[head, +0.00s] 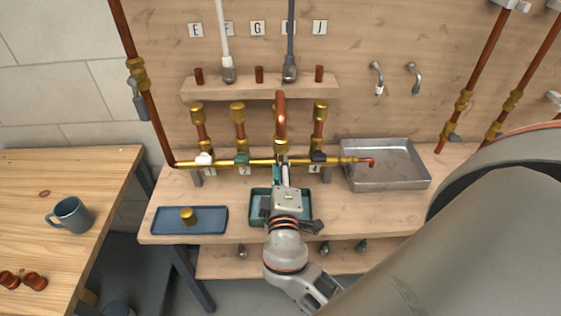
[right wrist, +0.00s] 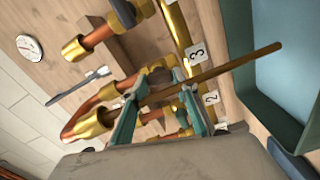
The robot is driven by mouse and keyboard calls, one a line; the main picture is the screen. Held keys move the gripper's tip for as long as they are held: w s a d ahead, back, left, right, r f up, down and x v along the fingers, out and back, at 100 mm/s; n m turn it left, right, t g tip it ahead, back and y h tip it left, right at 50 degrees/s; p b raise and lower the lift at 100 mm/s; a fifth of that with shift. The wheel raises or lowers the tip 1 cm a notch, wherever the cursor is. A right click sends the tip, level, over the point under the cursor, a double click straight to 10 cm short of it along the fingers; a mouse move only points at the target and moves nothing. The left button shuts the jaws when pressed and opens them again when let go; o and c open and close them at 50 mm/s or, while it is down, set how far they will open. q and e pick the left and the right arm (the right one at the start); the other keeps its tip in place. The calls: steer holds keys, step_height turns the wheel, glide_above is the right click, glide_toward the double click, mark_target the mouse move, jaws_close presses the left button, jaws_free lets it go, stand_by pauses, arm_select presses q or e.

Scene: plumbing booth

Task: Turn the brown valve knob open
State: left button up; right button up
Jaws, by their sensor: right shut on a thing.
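The brass manifold pipe (head: 225,163) runs across the back of the bench, with white (head: 204,158), green (head: 242,158) and black (head: 318,157) valve knobs. My right gripper (head: 281,166) reaches the third valve, between the green and black ones, and hides it in the head view. My left gripper is out of view.
A curved copper pipe (head: 281,108) rises above the gripper. A mug (head: 71,215) is on the side table.

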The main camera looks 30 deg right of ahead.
steer(key=shift+n, duration=0.6)
steer(key=shift+n+p, duration=0.3)
steer(key=o, duration=1.1)
